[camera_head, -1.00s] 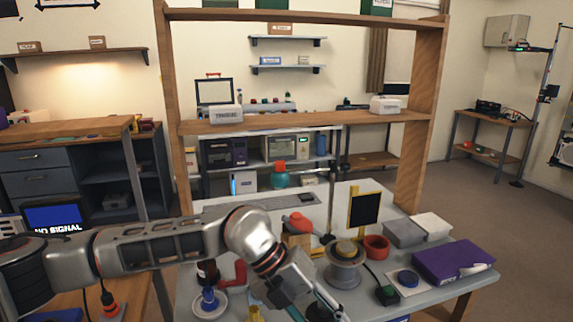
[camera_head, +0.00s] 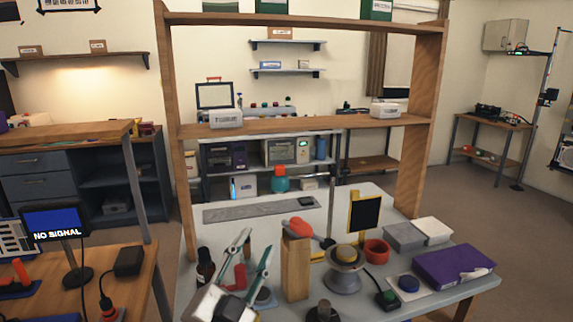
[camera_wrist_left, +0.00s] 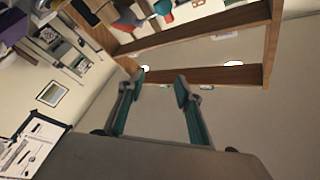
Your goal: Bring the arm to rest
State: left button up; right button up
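My left gripper (camera_head: 256,248) is low in the head view, at the front left of the grey workbench (camera_head: 365,312). Its two fingers with teal pads point up and stand apart, with nothing between them. In the left wrist view the fingers (camera_wrist_left: 160,82) are also spread and empty, with the wooden shelf frame (camera_wrist_left: 200,77) beyond them. Most of the left arm is out of the head view. My right gripper is not in view.
Near the gripper stand a dark bottle (camera_head: 205,267), an upright wooden block (camera_head: 295,270) and a grey spool-shaped stand (camera_head: 344,277). A red bowl (camera_head: 377,250) and a purple box (camera_head: 452,263) lie to the right. A monitor (camera_head: 54,221) stands at left.

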pick_arm(q)
jog(key=s+a+f+n+g+y, duration=0.2)
jog(key=s+a+f+g+y, duration=0.15)
jog(key=a+f, duration=0.5)
jog(key=s+a+f+n+g+y, duration=0.25)
jog(key=a+f+y, duration=0.25)
jog(key=a+f, duration=0.35)
jog(key=s+a+f+g+y, duration=0.2)
jog(key=s+a+f+g, duration=0.1)
jog(key=s+a+f, duration=0.4)
jog(key=s+a+f+g+y, duration=0.1)
jog(key=s+a+f+g, duration=0.4)
jog(key=s, duration=0.5)
jog(key=w+d+f+n+t+h, duration=0.1)
jog(key=d+f+n+t+h, duration=0.2)
jog(key=d+f+h, duration=0.4)
jog(key=d+f+t, duration=0.1)
jog(key=d+f, duration=0.7)
jog(key=shift+d+t, duration=0.15)
jog(key=shift+t, duration=0.15)
